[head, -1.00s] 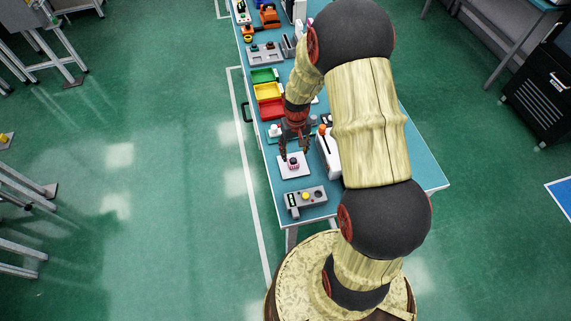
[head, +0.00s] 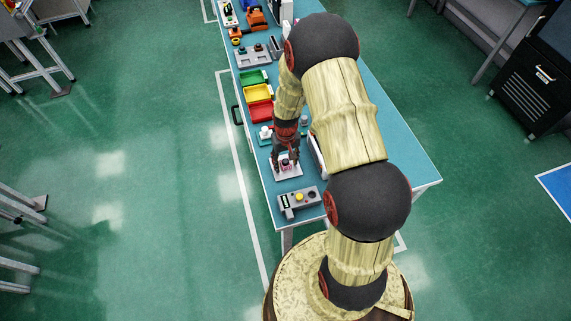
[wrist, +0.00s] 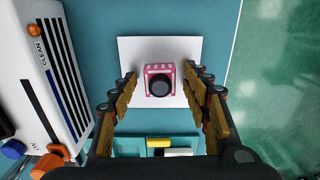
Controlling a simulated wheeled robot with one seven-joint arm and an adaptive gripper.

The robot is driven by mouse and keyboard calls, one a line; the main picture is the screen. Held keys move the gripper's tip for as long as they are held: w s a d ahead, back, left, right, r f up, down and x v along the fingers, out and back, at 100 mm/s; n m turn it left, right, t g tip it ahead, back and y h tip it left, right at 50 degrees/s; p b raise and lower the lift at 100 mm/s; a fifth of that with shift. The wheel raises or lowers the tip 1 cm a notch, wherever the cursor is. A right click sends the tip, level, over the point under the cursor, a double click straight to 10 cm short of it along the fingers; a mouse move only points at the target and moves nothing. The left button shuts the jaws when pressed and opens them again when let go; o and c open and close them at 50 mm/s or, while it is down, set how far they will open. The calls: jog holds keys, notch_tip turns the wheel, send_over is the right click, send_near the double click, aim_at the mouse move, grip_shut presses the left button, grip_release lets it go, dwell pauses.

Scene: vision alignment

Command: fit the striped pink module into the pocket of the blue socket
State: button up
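The striped pink module (wrist: 152,69), pink and white with a round black top, sits on a white square plate (wrist: 190,48) on the bench. In the head view a little of the module (head: 286,167) shows between the fingers. My gripper (wrist: 160,78) is open, with one finger on each side of the module and a gap at both sides. In the head view my gripper (head: 285,162) is low over the plate. I cannot clearly make out the blue socket in either view; part of the bench beyond the module is hidden by my gripper and arm.
A white machine marked CLEAN (wrist: 35,70) stands close on the left of the wrist view. Red (head: 260,112), yellow (head: 256,94) and green (head: 252,77) bins stand farther along the bench.

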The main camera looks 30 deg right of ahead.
jog(key=c, duration=1)
jog(key=shift+c, duration=0.4)
jog(key=shift+r, duration=0.15)
jog(key=shift+r, duration=0.55)
jog(key=s+d+r+p, duration=0.2)
jog(key=s+d+r, duration=0.4)
jog(key=s+r, duration=0.5)
jog(key=shift+s+r, duration=0.35)
jog(key=shift+s, duration=0.5)
